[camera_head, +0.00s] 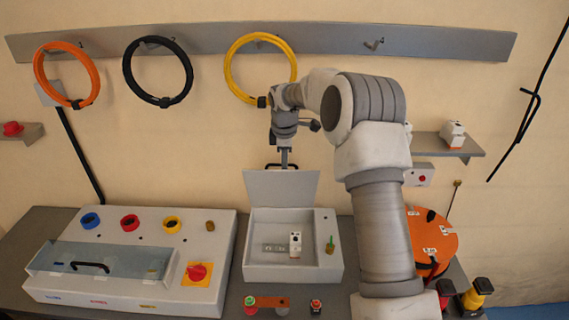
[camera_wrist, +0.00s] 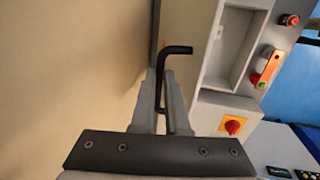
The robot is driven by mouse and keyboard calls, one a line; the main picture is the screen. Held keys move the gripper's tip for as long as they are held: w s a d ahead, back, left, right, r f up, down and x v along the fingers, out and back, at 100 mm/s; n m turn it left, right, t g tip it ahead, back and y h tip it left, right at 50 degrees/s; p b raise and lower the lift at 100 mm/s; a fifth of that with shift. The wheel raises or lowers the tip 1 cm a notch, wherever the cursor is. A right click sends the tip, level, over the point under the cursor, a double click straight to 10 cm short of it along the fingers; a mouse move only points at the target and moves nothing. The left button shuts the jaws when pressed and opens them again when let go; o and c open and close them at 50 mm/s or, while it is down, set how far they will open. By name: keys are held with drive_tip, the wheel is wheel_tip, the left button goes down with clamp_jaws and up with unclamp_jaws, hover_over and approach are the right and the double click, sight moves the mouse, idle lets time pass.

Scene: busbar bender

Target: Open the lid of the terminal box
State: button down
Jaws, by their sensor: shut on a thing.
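The terminal box (camera_head: 252,262) is the light grey box in the middle of the bench. Its lid (camera_head: 282,188) stands raised, roughly upright, at the back of the box, leaving the inside in view. My gripper (camera_head: 284,163) is at the top edge of the lid. In the wrist view my gripper (camera_wrist: 166,98) is shut on the black lid handle (camera_wrist: 178,49), whose bent end sticks out beyond the fingers. The open box also shows in the wrist view (camera_wrist: 210,65), to the right of the fingers.
A small white device (camera_head: 295,245) sits inside the box. A control panel (camera_head: 120,300) with a clear cover stands at the left. Cable rings hang from a wall rail (camera_head: 330,39) above. An orange reel (camera_head: 432,240) is at the right, partly behind my arm. The wall is close behind the lid.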

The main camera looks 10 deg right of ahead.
drive_tip(key=shift+s+d+f, duration=0.1)
drive_tip(key=shift+f, duration=0.3)
drive_tip(key=c, duration=1.3)
unclamp_jaws()
drive_tip(key=o, duration=0.4)
drive_tip(key=shift+w, duration=0.2)
drive_tip(key=b+v, duration=0.1)
drive_tip(key=v, duration=1.6)
drive_tip(key=shift+r+b, duration=0.35)
drive_tip(key=shift+r, duration=0.05)
